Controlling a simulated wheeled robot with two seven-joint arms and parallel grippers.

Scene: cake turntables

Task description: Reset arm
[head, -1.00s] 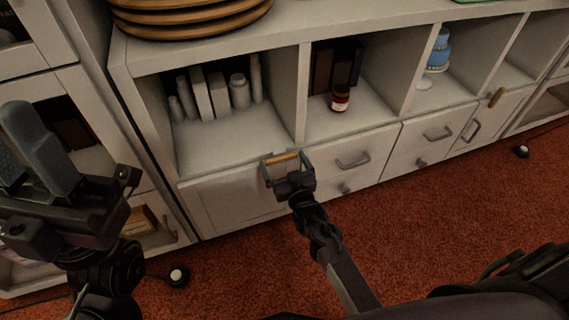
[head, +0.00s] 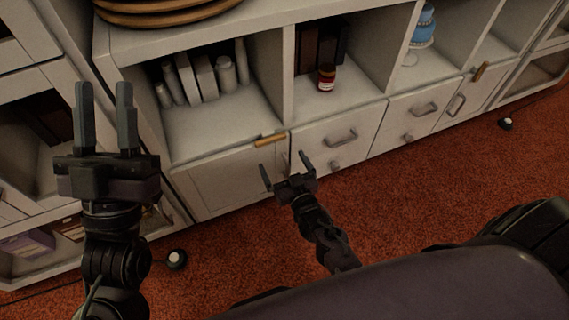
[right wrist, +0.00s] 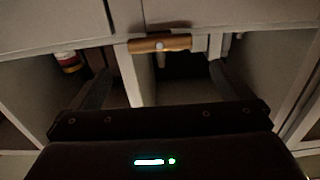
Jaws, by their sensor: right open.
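My left gripper (head: 105,118) is at the left of the head view, its two fingers pointing up and apart with nothing between them. My right gripper (head: 286,172) is in the lower middle of the head view, just in front of the cabinet's lower doors. Its fingers are open and empty, below and apart from a wooden handle (head: 270,140) on the cabinet. In the right wrist view the wooden handle (right wrist: 160,44) lies beyond the spread fingers.
The white cabinet (head: 345,115) runs across the view. Its cubbies hold white containers (head: 205,78), a red-labelled jar (head: 327,77) and a blue cake on a stand (head: 422,28). The red carpet (head: 410,195) in front is largely clear.

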